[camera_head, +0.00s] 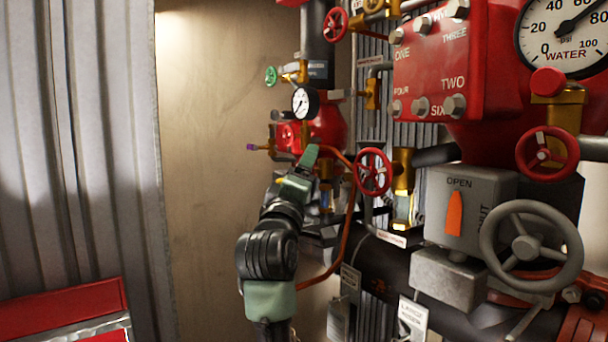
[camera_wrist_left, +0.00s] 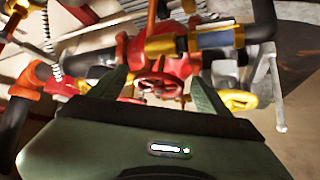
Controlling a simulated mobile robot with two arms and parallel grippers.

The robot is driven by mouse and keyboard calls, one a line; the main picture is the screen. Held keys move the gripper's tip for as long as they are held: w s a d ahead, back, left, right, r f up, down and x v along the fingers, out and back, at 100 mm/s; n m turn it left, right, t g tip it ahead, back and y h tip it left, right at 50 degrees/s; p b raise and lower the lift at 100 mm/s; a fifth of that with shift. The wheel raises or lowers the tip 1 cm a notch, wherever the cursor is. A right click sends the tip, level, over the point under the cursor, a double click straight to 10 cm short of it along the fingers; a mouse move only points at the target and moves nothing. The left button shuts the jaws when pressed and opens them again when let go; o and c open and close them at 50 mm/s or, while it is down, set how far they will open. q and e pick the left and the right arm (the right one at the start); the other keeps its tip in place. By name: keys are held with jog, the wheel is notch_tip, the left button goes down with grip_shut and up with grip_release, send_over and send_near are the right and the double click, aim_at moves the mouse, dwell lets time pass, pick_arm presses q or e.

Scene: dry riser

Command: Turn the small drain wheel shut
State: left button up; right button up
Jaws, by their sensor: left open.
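Several handwheels show, and I cannot tell for sure which is the drain wheel. In the left wrist view a small red wheel (camera_wrist_left: 160,88) lies beyond and between my finger tips. My left gripper (camera_wrist_left: 160,92) is open, with one green finger on each side of this view; contact with the wheel does not show. In the head view my left gripper (camera_head: 309,157) reaches up in front of the red valve body (camera_head: 328,126). A red spoked wheel (camera_head: 373,171) stands just right of it. I cannot tell if both views show the same wheel. My right gripper is not in view.
A copper-coloured pipe (camera_head: 343,245) curves close by the arm. A pressure gauge (camera_head: 304,103) sits above the gripper. A large grey wheel (camera_head: 525,247) and a grey box marked OPEN (camera_head: 470,200) are at right. The beige wall (camera_head: 205,180) side is clear.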

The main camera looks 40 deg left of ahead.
pick_arm(q)
jog(key=shift+s+d+f+b, duration=0.1)
jog(key=shift+s+f+b, duration=0.1)
jog(key=shift+b, duration=0.15)
jog(key=s+d+b, duration=0.4)
jog(key=s+d, duration=0.1)
jog(key=s, duration=0.6)
jog(key=shift+s+d, duration=0.2)
jog(key=shift+s, duration=0.1)
